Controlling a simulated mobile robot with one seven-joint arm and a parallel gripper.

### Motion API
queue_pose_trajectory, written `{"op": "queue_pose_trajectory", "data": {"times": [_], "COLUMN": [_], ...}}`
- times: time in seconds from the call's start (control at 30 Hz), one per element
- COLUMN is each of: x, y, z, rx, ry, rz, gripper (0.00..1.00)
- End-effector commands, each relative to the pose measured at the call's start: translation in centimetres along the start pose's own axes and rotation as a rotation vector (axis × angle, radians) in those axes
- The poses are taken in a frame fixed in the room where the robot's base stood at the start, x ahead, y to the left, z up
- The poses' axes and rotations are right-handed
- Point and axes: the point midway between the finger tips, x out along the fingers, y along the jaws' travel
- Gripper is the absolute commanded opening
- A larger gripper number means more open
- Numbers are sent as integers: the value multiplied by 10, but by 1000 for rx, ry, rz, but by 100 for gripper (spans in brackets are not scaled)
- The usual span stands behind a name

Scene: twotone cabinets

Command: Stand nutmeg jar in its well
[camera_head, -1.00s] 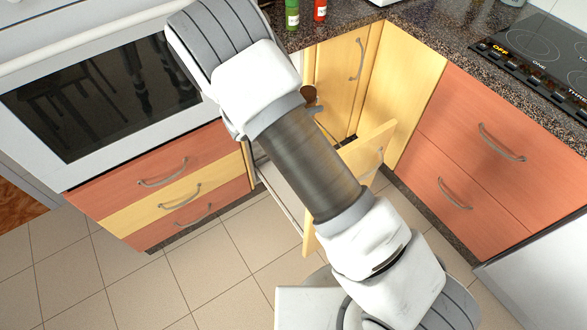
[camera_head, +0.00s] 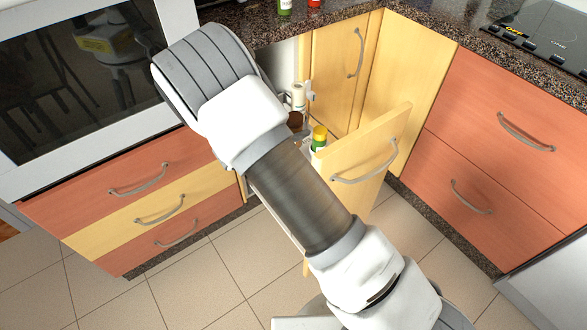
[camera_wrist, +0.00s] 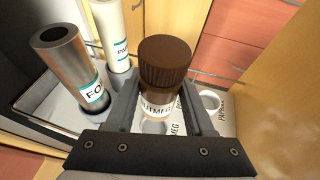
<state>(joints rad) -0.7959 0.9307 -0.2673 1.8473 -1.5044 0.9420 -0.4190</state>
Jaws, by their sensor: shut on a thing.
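The nutmeg jar (camera_wrist: 165,62), brown with a dark ribbed lid and a white label, is upright in the wrist view. My gripper (camera_wrist: 160,100) is shut on it, with one finger on each side. Below it is a white insert (camera_wrist: 190,128) with printed names; one reads as part of "NUTMEG". A pale round rim (camera_wrist: 153,127) shows just under the jar. I cannot tell whether the jar's base is above this well or inside it. In the head view the brown jar (camera_head: 295,121) shows beside my arm, which hides much of the drawer.
The pull-out (camera_head: 365,160) is open. A metal canister (camera_wrist: 70,66) and a white roll (camera_wrist: 112,35) stand left of the jar. A yellow-capped jar (camera_head: 319,135) stands near the pull-out's front. An empty well (camera_wrist: 210,101) lies right of my gripper.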

Motion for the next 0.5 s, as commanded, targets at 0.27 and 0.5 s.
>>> {"op": "queue_pose_trajectory", "data": {"times": [0.27, 0.5], "x": [20, 27], "y": [0, 0], "z": [-49, -66], "rx": [-2, 0], "ry": [0, 0], "rz": [-1, -1], "gripper": [0, 0]}}
